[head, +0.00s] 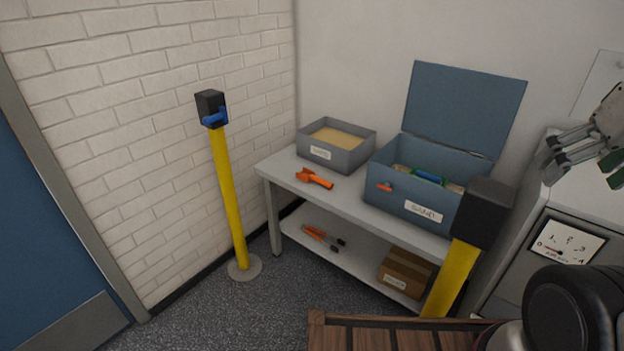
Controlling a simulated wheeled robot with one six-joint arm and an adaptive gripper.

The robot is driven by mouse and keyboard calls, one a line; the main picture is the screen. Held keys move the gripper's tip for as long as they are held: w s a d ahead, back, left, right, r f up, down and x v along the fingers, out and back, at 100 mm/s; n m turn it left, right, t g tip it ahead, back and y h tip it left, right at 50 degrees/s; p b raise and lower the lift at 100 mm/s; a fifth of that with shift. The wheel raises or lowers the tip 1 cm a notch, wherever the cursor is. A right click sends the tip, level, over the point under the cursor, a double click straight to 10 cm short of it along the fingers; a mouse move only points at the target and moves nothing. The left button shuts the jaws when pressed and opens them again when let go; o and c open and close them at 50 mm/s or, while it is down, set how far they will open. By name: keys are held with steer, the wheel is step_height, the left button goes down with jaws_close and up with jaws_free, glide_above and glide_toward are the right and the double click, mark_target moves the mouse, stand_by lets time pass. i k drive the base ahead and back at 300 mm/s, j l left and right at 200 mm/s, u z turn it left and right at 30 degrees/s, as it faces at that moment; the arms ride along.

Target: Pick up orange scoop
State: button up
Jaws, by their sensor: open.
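The orange scoop (314,178) lies on the grey table (343,197), near its left end and in front of a grey sand tray. My gripper (552,167) is at the right edge of the head view, above the grey cabinet. Its fingers are apart and I see nothing between them. The gripper is well to the right of the scoop, with the open blue box between them. Part of my gripper is cut off by the frame edge.
The grey tray (313,153) holds sand. A blue box (390,208) labelled SAND stands open, lid raised. Yellow posts (227,190) stand left of the table and at front right (450,280). The lower shelf holds an orange-handled tool (318,236) and a cardboard box (407,270).

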mark_target(315, 179)
steer(key=k+z, duration=0.1)
steer(key=k, duration=0.55)
steer(key=i+z, duration=0.1)
steer(key=z, duration=0.25)
steer(key=j+z, duration=0.15)
steer(key=z, duration=0.25)
steer(key=i+j+z, duration=0.1)
steer(key=z, duration=0.25)
steer(key=i+j, duration=0.1)
steer(key=j, duration=0.35)
steer(key=i+j, duration=0.15)
steer(key=j, duration=0.3)
steer(key=i+j, duration=0.1)
steer(key=j, duration=0.35)
steer(key=i+j, duration=0.1)
steer(key=j, duration=0.35)
steer(key=i+j, duration=0.15)
steer(key=j, duration=0.3)
steer(key=i+j, duration=0.1)
steer(key=j, duration=0.35)
steer(key=i+j, duration=0.1)
steer(key=j, duration=0.35)
steer(key=i+j, duration=0.1)
steer(key=j, duration=0.35)
